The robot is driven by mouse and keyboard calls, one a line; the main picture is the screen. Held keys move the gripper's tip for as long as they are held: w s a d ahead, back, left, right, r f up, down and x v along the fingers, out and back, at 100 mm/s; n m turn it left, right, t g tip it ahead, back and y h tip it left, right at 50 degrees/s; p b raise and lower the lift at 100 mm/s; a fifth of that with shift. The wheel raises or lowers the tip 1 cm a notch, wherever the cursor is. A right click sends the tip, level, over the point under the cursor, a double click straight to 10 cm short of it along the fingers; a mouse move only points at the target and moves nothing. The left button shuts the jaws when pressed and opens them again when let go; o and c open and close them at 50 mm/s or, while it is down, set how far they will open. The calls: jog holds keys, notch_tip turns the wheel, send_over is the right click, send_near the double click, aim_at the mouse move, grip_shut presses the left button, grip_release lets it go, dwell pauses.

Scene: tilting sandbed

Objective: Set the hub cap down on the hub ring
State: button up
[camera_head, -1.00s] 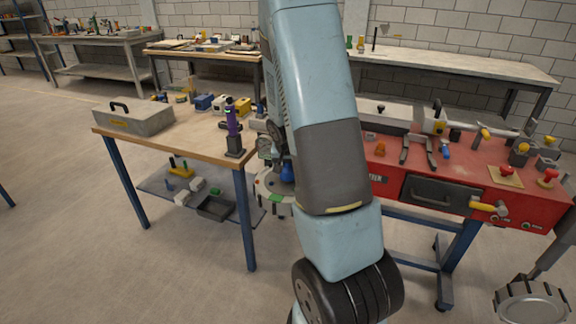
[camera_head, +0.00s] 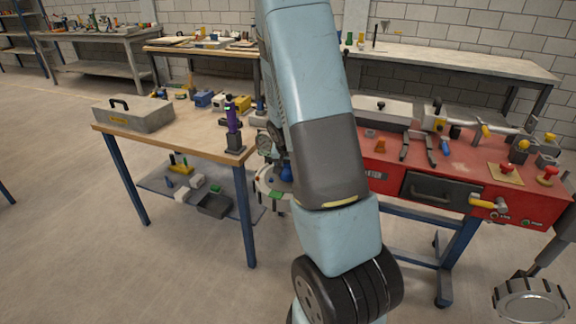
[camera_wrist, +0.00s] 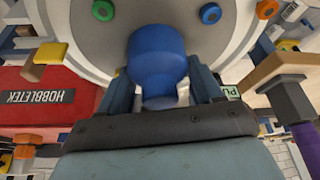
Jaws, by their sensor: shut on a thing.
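My gripper (camera_wrist: 160,92) is shut on a blue knob (camera_wrist: 157,55), which I take to be the hub cap's handle. In the wrist view a round pale grey disc with a white rim (camera_wrist: 72,45) lies just beyond the knob. Green, orange and yellow pieces sit around it. I cannot tell which part of it is cap and which is hub ring, or whether they touch. In the head view the blue knob (camera_head: 286,172) and part of the pale round piece (camera_head: 264,184) show left of my arm, which hides the rest.
A red workbench (camera_head: 470,163) with tools and knobs stands at the right. A wooden table (camera_head: 190,135) with a grey toolbox (camera_head: 133,114) and a purple-handled tool (camera_head: 232,118) stands at the left. A grey round metal piece (camera_head: 530,303) shows at the lower right.

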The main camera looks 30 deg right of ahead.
jog(key=shift+f, duration=0.15)
jog(key=o, duration=1.2)
jog(key=shift+c, duration=0.2)
jog(key=shift+o, duration=0.5)
jog(key=shift+r, duration=4)
